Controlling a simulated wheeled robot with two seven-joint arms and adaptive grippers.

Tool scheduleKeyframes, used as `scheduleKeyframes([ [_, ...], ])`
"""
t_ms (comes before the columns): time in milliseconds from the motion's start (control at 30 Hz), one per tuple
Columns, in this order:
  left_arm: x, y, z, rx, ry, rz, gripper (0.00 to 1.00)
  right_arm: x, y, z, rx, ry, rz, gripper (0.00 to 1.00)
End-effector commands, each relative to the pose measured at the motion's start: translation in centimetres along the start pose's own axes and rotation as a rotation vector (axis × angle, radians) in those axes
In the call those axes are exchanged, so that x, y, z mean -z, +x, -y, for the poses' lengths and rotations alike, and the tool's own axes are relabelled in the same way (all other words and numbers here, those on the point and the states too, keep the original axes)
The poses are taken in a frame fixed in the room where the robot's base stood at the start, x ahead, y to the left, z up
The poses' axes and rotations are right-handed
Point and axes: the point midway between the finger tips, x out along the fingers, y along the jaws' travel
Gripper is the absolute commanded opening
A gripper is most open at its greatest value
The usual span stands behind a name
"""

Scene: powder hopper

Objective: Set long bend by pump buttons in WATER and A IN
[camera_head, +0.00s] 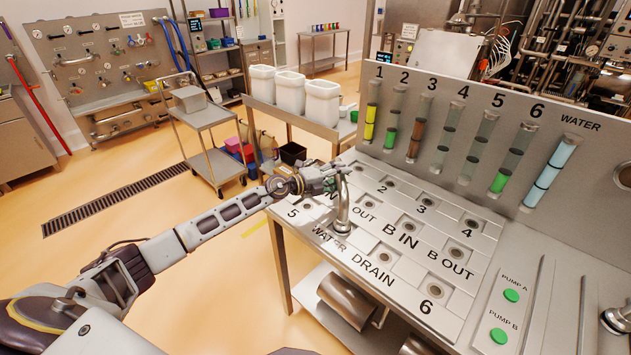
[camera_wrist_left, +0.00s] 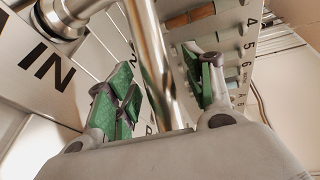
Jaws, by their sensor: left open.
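A shiny metal bend (camera_head: 343,208) stands upright on the port panel (camera_head: 458,286), near the WATER and IN labels. I cannot tell whether both its ends are seated. In the left wrist view its tube (camera_wrist_left: 154,65) runs between my fingers, and a collared metal end (camera_wrist_left: 62,20) sits beside the IN lettering. My left gripper (camera_head: 329,181) is open around the upper part of the bend, its green pads (camera_wrist_left: 122,98) on either side. Green PUMP A (camera_head: 511,295) and PUMP B (camera_head: 499,336) buttons are at the right; a metal fitting (camera_head: 618,319) is beyond them. My right gripper is not in view.
Numbered tubes with coloured contents stand along the sloping back panel (camera_head: 470,115). A bench with white bins (camera_head: 322,101) and a trolley (camera_head: 205,118) are behind my left arm. Open floor lies left of the panel.

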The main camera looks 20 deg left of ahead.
Motion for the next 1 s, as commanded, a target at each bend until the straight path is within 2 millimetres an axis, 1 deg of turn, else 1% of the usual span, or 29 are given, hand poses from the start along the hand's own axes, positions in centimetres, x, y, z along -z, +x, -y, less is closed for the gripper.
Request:
scheduleKeyframes([
  [600, 0.1, -5.5, 0.0, 0.001, -0.001, 0.000, 0.52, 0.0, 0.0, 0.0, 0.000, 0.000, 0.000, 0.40],
  [1000, 0.1, -8.5, 0.0, 0.001, 0.000, 0.000, 0.52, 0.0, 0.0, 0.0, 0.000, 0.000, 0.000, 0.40],
])
